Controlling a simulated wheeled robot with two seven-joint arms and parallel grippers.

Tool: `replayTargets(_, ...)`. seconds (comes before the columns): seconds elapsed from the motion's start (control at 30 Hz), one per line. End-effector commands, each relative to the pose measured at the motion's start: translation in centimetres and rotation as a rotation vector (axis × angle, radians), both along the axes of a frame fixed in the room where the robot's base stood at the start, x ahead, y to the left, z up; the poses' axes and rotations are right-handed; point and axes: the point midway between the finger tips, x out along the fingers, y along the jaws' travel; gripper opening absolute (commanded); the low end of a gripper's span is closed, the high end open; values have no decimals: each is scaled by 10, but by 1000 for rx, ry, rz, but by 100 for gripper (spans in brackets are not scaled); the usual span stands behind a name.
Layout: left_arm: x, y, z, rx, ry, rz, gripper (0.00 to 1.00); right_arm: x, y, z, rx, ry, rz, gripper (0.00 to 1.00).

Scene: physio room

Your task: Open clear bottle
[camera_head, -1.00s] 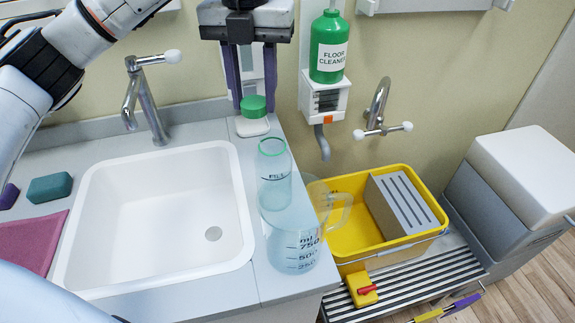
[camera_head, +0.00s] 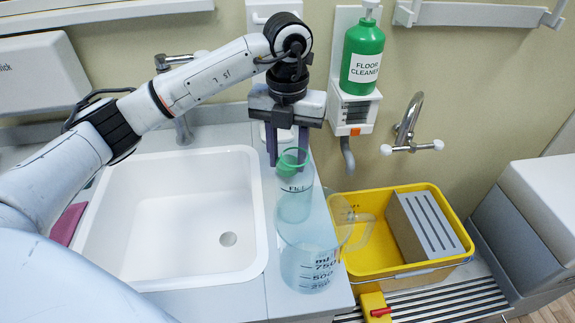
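A green cap (camera_head: 287,168) shows at the bottle's mouth, partly seen through the clear wall. I cannot tell whether it touches the bottle. My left gripper (camera_head: 287,160) points down just behind the bottle's top. Its two purple fingers are on either side of the cap and appear shut on it. My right gripper is not in view.
A clear measuring jug (camera_head: 312,262) stands close in front of the bottle. The white sink (camera_head: 185,215) is to the left. A yellow bucket (camera_head: 372,200) stands lower right. A green floor cleaner bottle (camera_head: 362,58) and a tap (camera_head: 407,125) are on the wall.

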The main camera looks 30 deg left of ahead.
Motion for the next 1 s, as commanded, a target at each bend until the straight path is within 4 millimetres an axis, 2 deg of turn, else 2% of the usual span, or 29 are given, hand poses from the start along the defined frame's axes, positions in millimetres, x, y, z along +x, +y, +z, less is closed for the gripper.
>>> replayTargets(0.2, -1, 0, -30, 0, 3, 0, 8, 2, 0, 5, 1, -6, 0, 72)
replayTargets(0.57, 0, 0, -36, 0, 1, 0, 8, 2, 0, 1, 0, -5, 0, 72)
replayTargets(0.6, 0, 0, -36, 0, 1, 0, 37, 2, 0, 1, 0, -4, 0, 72)
replayTargets(0.7, 0, 0, -35, 0, 1, 0, 54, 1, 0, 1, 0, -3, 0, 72)
replayTargets(1.0, 0, 0, -34, 0, 1, 0, 54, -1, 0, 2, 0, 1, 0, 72)
